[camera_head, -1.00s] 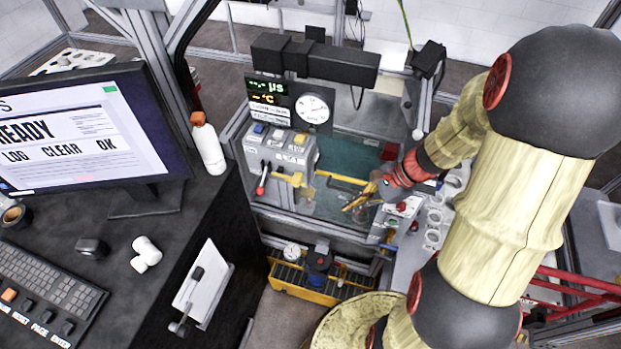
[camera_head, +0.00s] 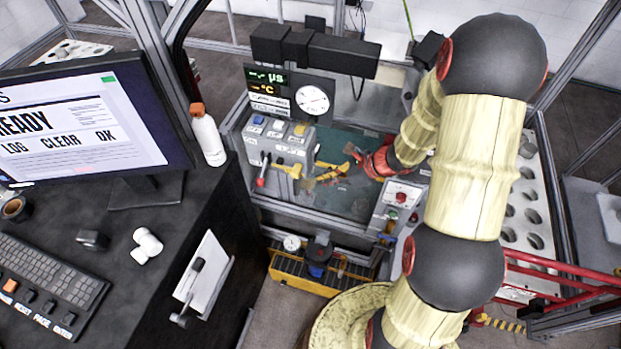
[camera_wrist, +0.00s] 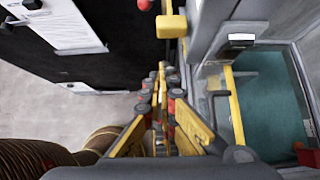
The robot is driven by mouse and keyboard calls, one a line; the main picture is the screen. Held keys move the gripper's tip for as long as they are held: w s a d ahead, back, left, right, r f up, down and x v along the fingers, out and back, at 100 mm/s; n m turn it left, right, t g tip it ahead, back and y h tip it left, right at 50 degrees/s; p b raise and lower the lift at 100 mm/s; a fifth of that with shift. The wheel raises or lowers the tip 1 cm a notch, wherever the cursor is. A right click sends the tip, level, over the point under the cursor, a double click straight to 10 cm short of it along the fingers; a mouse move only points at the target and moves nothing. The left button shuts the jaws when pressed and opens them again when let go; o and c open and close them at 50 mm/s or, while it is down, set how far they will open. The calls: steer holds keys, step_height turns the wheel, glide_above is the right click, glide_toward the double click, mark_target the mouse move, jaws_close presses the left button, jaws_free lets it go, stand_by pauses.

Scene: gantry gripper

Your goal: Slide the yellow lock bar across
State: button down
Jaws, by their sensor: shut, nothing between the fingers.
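A yellow block-shaped handle (camera_head: 290,171) sits at the front of the grey control box, left of my gripper; it also shows in the wrist view (camera_wrist: 172,26), just beyond the fingertips. A long yellow bar (camera_wrist: 235,105) runs along the edge of the glazed enclosure, to the right of my gripper in the wrist view. I cannot tell for sure which yellow part is the lock bar. My gripper (camera_head: 322,175) is shut and empty, its fingertips (camera_wrist: 160,68) pointing at the handle with a small gap. In the head view it partly hides the long bar.
The control box (camera_head: 278,140) carries coloured buttons and a red-knobbed lever (camera_head: 261,182). A small panel with a red button (camera_head: 401,197) stands right of my gripper. The desk (camera_head: 200,215) with monitor and bottle (camera_head: 207,137) is at left. A yellow-edged tray (camera_head: 305,281) lies below.

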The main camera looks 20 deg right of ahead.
mark_target(297, 174)
steer(key=w+a, duration=0.1)
steer(key=a, duration=0.1)
steer(key=w+a+f, duration=0.1)
steer(key=w+a, duration=0.1)
stand_by(0.4)
steer(key=w+a, duration=0.1)
steer(key=a, duration=0.1)
steer(key=w+a, duration=0.1)
steer(key=w, duration=0.1)
steer(key=shift+a+b, duration=0.3)
steer(key=shift+a, duration=0.05)
steer(key=shift+r, duration=0.1)
steer(key=shift+d, duration=0.1)
